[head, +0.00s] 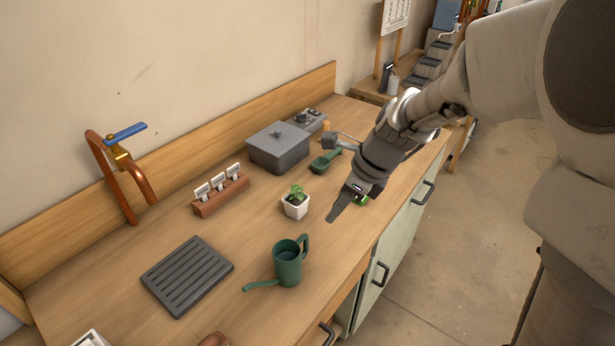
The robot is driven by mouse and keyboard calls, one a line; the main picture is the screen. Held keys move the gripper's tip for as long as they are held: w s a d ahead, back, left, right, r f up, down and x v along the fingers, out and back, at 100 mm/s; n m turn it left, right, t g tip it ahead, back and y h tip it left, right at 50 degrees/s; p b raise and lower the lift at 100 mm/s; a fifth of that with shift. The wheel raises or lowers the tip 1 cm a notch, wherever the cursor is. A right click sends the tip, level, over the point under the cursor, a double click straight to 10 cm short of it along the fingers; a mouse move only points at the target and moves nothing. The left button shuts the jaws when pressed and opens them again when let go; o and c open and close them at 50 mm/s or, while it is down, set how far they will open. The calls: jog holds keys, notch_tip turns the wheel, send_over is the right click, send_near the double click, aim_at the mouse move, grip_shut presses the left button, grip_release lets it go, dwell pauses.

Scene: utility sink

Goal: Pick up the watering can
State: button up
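A dark green watering can (288,268) stands upright on the wooden counter, near the front edge. Its spout points left and its handle is on the upper right side. My gripper (338,212) is above the counter, up and to the right of the can and apart from it. Only one dark finger shows clearly, pointing down and left. The other finger is hidden, so its opening cannot be made out.
A small potted plant (296,203) stands between the can and a grey lidded box (278,147). A slatted grey tray (188,275) lies left of the can. Cabinet handles (380,274) jut out in front.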

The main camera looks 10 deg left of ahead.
jog(key=b, duration=0.2)
send_near(306, 245)
jog(key=w+d+x, duration=0.1)
jog(key=x, duration=0.7)
jog(key=b+x, duration=0.1)
jog(key=x, duration=0.2)
jog(key=shift+s+a+f, duration=0.1)
jog(key=shift+s+a, duration=0.1)
jog(key=shift+a, duration=0.15)
grip_shut()
dwell(0.7)
